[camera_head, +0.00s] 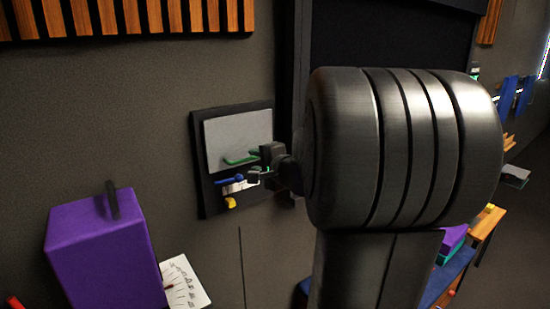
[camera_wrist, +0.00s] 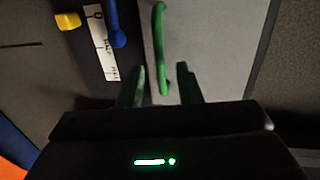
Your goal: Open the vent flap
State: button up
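The vent flap appears to be the light grey plate (camera_head: 232,134) on a dark wall panel (camera_head: 206,194). It looks flat against the panel, and it also shows in the wrist view (camera_wrist: 215,45). A green bar handle (camera_head: 238,161) runs along the plate's lower edge; in the wrist view the handle (camera_wrist: 160,45) points towards my gripper. My gripper (camera_head: 258,166) is at the handle's right end. In the wrist view my gripper (camera_wrist: 163,88) is open, one finger on each side of the handle's near end, with gaps visible. Contact depth is unclear.
Below the plate are a blue lever (camera_head: 229,180), a white scale label (camera_head: 240,187) and a yellow knob (camera_head: 230,203). A purple box (camera_head: 105,250) and a white dial gauge (camera_head: 183,284) stand at lower left. A dark raised frame (camera_head: 284,95) borders the panel's right.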

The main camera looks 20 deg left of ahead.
aim_at(250, 159)
jog(key=shift+x, duration=1.6)
grip_shut()
